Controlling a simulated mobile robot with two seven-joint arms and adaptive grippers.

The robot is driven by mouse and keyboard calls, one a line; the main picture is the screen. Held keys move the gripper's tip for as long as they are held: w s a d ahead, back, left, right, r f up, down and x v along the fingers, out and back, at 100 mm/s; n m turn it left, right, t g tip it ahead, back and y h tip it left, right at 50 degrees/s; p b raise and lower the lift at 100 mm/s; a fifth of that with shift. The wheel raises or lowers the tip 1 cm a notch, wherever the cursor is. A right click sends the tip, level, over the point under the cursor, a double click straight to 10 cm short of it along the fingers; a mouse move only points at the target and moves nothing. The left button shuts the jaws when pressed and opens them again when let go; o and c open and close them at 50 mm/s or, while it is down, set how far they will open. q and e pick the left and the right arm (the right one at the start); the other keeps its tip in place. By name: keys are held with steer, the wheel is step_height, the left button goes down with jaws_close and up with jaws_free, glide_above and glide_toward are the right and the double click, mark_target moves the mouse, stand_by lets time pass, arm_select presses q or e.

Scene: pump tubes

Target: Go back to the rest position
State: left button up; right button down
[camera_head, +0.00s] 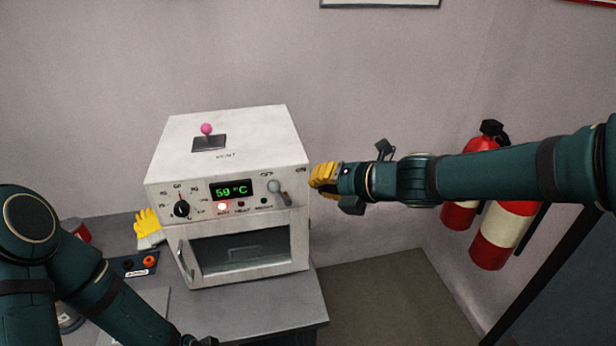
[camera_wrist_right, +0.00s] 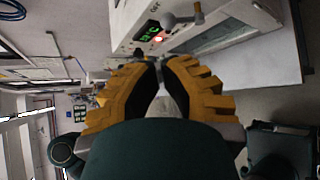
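My right gripper (camera_head: 318,179) is held out in the air just to the right of the white oven's upper front corner. Its yellow fingers are together in the head view. In the right wrist view the fingertips (camera_wrist_right: 158,64) nearly meet and nothing is held between them. My left arm (camera_head: 100,285) comes in from the lower left and runs out at the bottom edge. A small dark part shows at that edge, but no left fingers can be seen.
The white oven (camera_head: 225,135) stands on a grey table (camera_head: 290,312), its display reading 59 °C. A lever (camera_head: 277,187) sticks out near my right gripper. A yellow glove (camera_head: 148,226) is left of the oven. Red fire extinguishers (camera_head: 495,240) hang below my right arm. Floor right of the table is clear.

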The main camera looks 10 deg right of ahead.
steer(key=shift+s+d+r, duration=0.15)
steer(key=shift+s, duration=0.1)
